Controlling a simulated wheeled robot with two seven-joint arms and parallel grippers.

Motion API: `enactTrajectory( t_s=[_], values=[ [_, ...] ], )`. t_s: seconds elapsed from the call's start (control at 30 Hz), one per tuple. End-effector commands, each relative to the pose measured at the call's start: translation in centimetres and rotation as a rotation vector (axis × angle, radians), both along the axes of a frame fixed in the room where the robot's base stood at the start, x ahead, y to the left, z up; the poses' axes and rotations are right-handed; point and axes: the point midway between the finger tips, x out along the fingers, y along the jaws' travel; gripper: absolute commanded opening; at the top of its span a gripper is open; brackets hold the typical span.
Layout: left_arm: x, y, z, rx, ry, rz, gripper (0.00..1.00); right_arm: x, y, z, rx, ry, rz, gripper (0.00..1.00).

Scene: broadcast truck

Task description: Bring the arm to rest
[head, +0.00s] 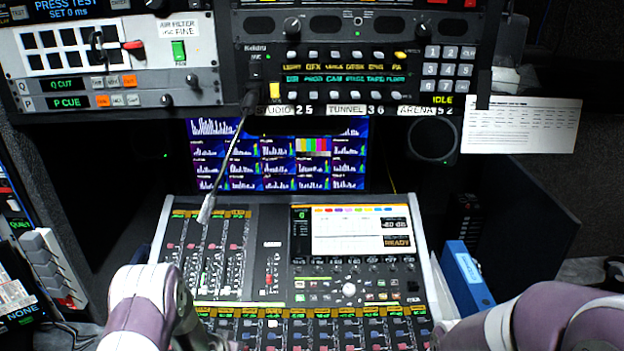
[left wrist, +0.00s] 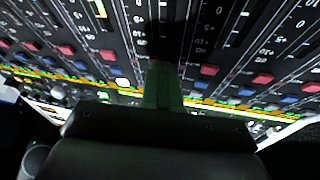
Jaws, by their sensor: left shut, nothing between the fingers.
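My left arm (head: 150,305) comes in at the lower left of the head view, in front of the mixing console (head: 270,255). Its gripper cannot be made out there. In the left wrist view my left gripper (left wrist: 163,75) is shut and empty, with its fingers pointing at the console's faders and coloured buttons (left wrist: 205,70). Whether the fingertips touch the panel I cannot tell. My right arm (head: 540,320) lies across the lower right of the head view, and its gripper is out of view.
An equipment rack (head: 350,60) with lit panels hangs above a monitor (head: 275,155). A blue binder (head: 466,275) stands right of the console. Grey switches (head: 45,262) line the left side. A paper sheet (head: 522,125) hangs at right.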

Motion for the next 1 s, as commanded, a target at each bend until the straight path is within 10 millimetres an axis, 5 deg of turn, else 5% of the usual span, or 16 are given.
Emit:
enactTrajectory(
  t_s=[0.23, 0.4, 0.5, 0.67, 1.0],
  values=[
    [-10.3, 2.7, 6.6, 0.196, 0.351, 0.086, 0.00, 0.0, 0.0, 0.0, 0.000, 0.000, 0.000, 0.43],
    [-20.4, 1.1, 14.3, 0.196, 0.567, 0.127, 0.00, 0.0, 0.0, 0.0, 0.000, 0.000, 0.000, 0.43],
    [-24.4, -0.4, 18.2, 0.153, 0.578, 0.160, 0.00, 0.0, 0.0, 0.0, 0.000, 0.000, 0.000, 0.43],
    [-23.7, -1.1, 21.0, 0.140, 0.461, 0.153, 0.00, 0.0, 0.0, 0.0, 0.000, 0.000, 0.000, 0.43],
    [-23.6, -1.2, 21.1, 0.142, 0.457, 0.151, 0.00, 0.0, 0.0, 0.0, 0.000, 0.000, 0.000, 0.43]
  ],
)
